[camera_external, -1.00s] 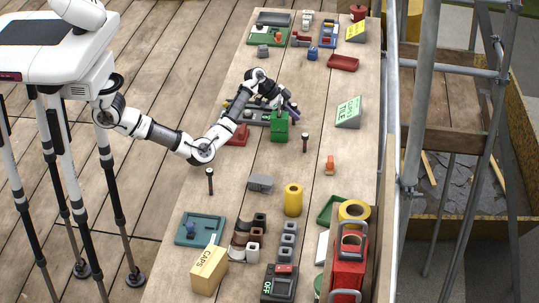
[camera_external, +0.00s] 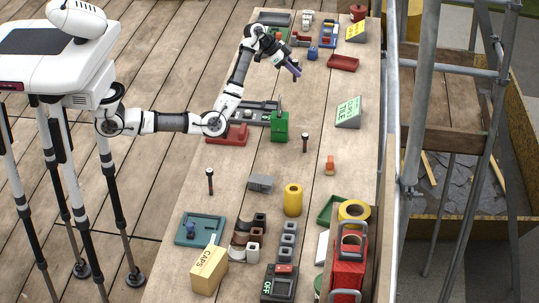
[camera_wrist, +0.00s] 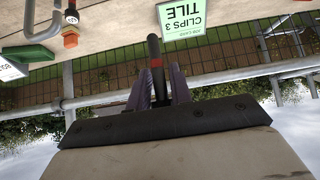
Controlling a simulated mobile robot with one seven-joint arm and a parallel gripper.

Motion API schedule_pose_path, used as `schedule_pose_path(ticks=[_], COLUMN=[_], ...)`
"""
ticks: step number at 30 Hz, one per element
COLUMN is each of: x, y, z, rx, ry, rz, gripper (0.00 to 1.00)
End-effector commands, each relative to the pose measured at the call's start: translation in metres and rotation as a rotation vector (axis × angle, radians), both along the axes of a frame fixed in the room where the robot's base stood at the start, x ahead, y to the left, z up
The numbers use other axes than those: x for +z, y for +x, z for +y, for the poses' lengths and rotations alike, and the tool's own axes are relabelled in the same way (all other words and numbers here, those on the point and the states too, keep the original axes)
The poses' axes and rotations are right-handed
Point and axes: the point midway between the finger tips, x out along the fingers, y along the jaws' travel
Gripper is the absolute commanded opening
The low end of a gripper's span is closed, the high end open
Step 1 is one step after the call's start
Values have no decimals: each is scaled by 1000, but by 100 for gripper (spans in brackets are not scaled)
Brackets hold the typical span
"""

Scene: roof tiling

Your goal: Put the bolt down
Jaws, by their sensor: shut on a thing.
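The bolt (camera_wrist: 155,50) is a dark rod with a red band, seen in the wrist view between the two purple-grey fingers of my gripper (camera_wrist: 160,88). My gripper is shut on it. In the external view my gripper (camera_external: 294,69) is over the far half of the workbench, in front of the blue block and left of the red tray. The bolt shows there only as a small dark piece below the fingers (camera_external: 295,77). I cannot tell its exact height above the bench.
A green box (camera_external: 280,126) stands nearer on the workbench (camera_external: 335,90). Similar dark rods stand upright at the middle (camera_external: 305,142) and left edge (camera_external: 210,181). Bare wood surrounds the area below my gripper.

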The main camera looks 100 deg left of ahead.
Motion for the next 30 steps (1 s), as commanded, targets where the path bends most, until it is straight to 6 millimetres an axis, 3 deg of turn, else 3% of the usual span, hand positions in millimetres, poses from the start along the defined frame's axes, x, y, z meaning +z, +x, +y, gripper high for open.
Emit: schedule_pose_path(ticks=[5, 8, 11, 16, 21, 25, 30], x=[10, 16, 24, 31, 23, 17, 7], y=[1, 9, 23, 49, 60, 61, 60], z=[-2, -16, -46, -124, -199, -237, -259], rx=[-7, -42, -121, -320, -507, -605, -662], ry=[1, 3, 3, 4, 3, 1, 0], rz=[1, 3, 6, 7, 7, 3, 2], gripper=[0, 0, 0, 0, 0, 0, 0])
